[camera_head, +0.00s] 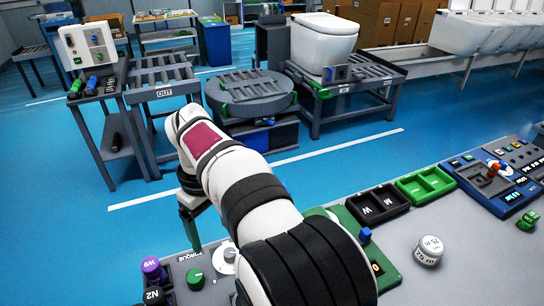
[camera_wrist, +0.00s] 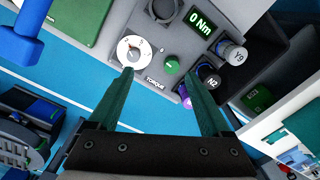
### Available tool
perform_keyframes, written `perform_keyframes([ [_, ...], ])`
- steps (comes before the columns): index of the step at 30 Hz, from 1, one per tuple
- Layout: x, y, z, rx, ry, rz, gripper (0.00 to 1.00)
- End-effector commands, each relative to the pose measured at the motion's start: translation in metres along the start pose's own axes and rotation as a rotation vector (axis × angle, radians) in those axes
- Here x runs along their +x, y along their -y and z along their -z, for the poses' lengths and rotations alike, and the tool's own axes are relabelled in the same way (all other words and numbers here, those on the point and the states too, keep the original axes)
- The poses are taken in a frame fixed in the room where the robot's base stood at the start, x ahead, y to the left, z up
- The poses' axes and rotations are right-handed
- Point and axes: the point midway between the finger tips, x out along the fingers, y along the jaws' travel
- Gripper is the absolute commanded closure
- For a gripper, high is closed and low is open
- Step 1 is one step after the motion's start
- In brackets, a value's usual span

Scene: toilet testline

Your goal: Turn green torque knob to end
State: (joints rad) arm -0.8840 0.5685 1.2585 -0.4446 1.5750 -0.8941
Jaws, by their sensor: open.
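The green torque knob (camera_wrist: 171,64) sits on the grey panel by the TORQUE label, in the wrist view. It also shows at the lower left of the head view (camera_head: 195,279). A white dial (camera_wrist: 134,51) is to its left and a display (camera_wrist: 200,20) reading 0 Nm is above it. My gripper (camera_wrist: 158,76) is open and empty. Its two dark green fingers reach toward the panel, with the knob appearing between and beyond the tips. No contact with the knob shows. In the head view my gripper (camera_head: 192,236) points down just beyond the panel.
Cylinders marked N2 (camera_wrist: 208,77) and Y9 (camera_wrist: 234,53) stand right of the knob, close to my right finger. A purple cylinder (camera_head: 153,269) is beside them. Black (camera_head: 378,204) and green (camera_head: 425,185) trays lie farther right. Blue floor is beyond.

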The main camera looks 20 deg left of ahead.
Motion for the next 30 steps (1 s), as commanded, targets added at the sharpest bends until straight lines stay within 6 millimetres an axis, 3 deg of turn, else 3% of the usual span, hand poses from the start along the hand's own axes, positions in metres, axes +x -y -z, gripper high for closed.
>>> perform_keyframes([
  [1, 0.013, 0.018, 0.026, -0.109, 0.005, -0.006, 0.18],
  [3, 0.024, 0.034, 0.048, -0.214, 0.007, -0.016, 0.18],
  [6, 0.033, 0.043, 0.058, -0.269, 0.008, -0.021, 0.18],
  [11, 0.067, 0.042, 0.057, -0.27, 0.01, -0.019, 0.18],
  [18, 0.14, 0.04, 0.056, -0.266, 0.01, -0.018, 0.18],
  [21, 0.161, 0.039, 0.056, -0.265, 0.007, -0.019, 0.18],
  [24, 0.176, 0.039, 0.057, -0.266, 0.006, -0.02, 0.18],
  [30, 0.186, 0.038, 0.057, -0.264, 0.004, -0.02, 0.18],
])
